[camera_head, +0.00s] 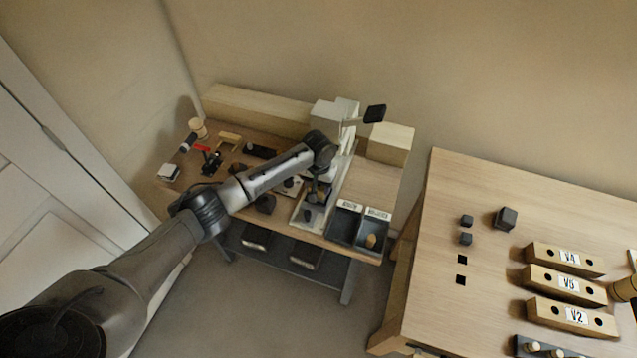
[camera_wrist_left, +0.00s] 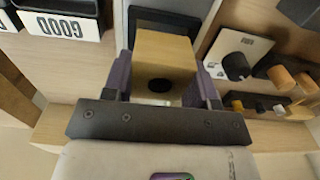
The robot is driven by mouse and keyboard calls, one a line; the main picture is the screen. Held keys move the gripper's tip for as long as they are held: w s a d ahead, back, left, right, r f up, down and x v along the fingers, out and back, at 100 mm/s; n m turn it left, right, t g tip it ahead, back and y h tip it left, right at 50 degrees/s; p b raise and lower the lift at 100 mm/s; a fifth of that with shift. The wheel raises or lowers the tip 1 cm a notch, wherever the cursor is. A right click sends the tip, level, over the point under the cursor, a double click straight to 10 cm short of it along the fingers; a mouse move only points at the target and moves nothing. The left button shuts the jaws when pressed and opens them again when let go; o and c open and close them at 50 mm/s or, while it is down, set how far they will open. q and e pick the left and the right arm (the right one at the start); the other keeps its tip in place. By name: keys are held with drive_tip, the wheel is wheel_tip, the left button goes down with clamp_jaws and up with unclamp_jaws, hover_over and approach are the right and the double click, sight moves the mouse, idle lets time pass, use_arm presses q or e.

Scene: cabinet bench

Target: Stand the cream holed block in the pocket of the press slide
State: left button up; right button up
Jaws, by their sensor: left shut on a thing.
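My left gripper (camera_head: 318,194) is over the press slide, at the front of the bench. In the left wrist view the gripper (camera_wrist_left: 163,78) is shut on the cream holed block (camera_wrist_left: 165,58), its two purple-padded fingers on either side. The block's dark round hole faces the camera. A dark recess that looks like the pocket (camera_wrist_left: 187,22) shows just beyond the block's far end. The pale press slide (camera_head: 298,218) shows beside my gripper. The block hides its own far end, so I cannot tell whether it touches the slide. My right gripper is not in view.
Two dark labelled trays (camera_head: 345,224) stand right of the slide; one label reads GOOD (camera_wrist_left: 62,26). A panel with a black knob (camera_wrist_left: 236,66) is on the other side. The press (camera_head: 325,116) stands behind. A second table (camera_head: 455,190) holds blocks and labelled bars.

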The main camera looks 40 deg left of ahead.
use_arm(q)
drive_tip(key=shift+p, duration=0.55)
idle(0.6)
idle(0.6)
drive_tip(key=shift+p, duration=0.55)
drive_tip(key=shift+f, duration=0.25)
idle(0.7)
drive_tip(key=shift+f, duration=0.3)
idle(0.5)
drive_tip(key=shift+f+p, duration=0.3)
idle(0.4)
drive_tip(key=shift+f, duration=0.2)
idle(0.4)
